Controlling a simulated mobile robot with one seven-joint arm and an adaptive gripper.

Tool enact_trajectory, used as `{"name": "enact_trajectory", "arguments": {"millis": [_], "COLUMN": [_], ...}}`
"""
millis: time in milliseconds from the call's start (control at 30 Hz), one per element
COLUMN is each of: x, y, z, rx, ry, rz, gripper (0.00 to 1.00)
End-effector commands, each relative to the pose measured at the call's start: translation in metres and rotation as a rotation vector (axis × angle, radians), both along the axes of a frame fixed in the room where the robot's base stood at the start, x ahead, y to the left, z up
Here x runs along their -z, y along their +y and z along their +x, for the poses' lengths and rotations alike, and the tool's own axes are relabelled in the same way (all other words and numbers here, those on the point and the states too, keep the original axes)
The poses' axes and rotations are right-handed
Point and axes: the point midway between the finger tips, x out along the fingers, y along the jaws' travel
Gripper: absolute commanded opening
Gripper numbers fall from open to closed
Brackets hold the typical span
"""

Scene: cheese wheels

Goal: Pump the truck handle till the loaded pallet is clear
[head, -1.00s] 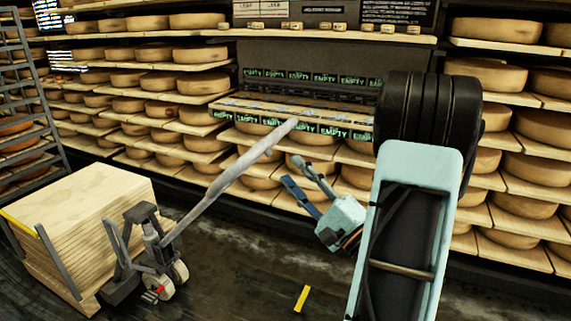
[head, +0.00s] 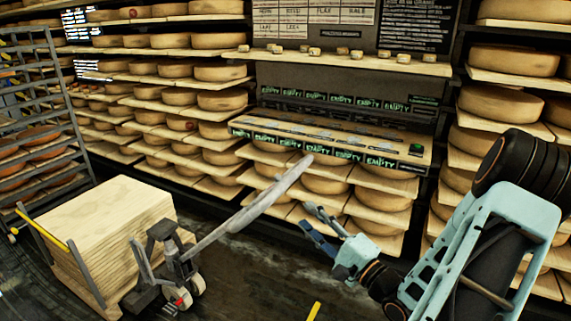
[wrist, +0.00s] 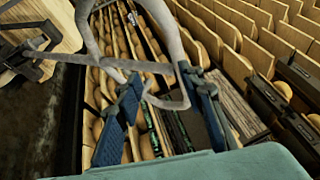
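The pallet truck (head: 172,262) stands at lower left in the head view. Its long grey handle (head: 250,210) slants up to the right. The loaded pallet (head: 105,235), a stack of pale boards, sits on the truck; its underside and any gap to the floor are hidden. My gripper (head: 308,217) is open, below and right of the handle's upper end in the head view. In the wrist view, the handle's grey loop (wrist: 176,45) spans between and beyond the two blue fingers of my gripper (wrist: 161,80). I cannot tell whether they touch it.
Shelves of cheese wheels (head: 220,102) line the back wall. A bench with several "EMPTY" labels (head: 330,140) stands behind the handle. A metal rack (head: 40,130) stands at far left. Dark floor (head: 250,275) is open between truck and arm, with a yellow floor mark (head: 314,311).

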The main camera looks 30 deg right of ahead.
Motion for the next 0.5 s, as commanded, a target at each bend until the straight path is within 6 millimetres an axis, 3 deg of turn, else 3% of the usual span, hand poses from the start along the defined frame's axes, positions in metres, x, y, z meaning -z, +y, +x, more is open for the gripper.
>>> {"name": "enact_trajectory", "arguments": {"millis": [33,100,367,500], "x": [-0.018,-0.024,-0.034,-0.033], "y": [-0.002,-0.002,0.0,0.003], "z": [-0.001,-0.002,-0.001,0.011], "rx": [0.004,0.002,-0.005,-0.007], "ry": [0.002,0.003,-0.001,-0.001], "rz": [-0.007,-0.027,-0.073,-0.077], "gripper": [0.36,0.36,0.36,0.36]}}
